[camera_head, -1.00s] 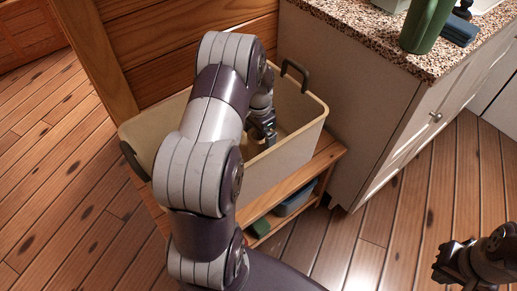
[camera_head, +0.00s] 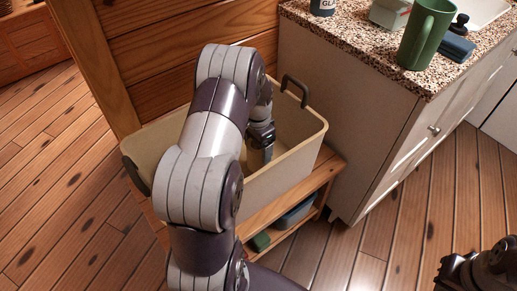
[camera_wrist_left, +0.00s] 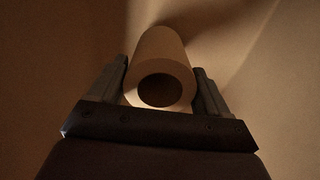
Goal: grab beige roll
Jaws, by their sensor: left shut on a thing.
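The beige roll (camera_wrist_left: 166,62) is a hollow tube, seen end-on in the left wrist view, with its dark round opening towards the camera. My left gripper (camera_wrist_left: 164,80) has one finger on each side of the roll and is shut on it. In the head view, my left gripper (camera_head: 265,150) reaches down inside a beige bin (camera_head: 285,168), and the roll is hidden or too small to tell there. My right gripper (camera_head: 447,268) shows at the lower right, away from the bin; its fingers are not clear enough to judge.
The bin, with dark handles, stands on a wooden shelf unit (camera_head: 333,165) holding a blue container (camera_head: 295,213) and a green item (camera_head: 260,241) below. A cabinet (camera_head: 350,120) with a speckled counter stands to the right, carrying a green mug (camera_head: 425,35). Open floor lies in front.

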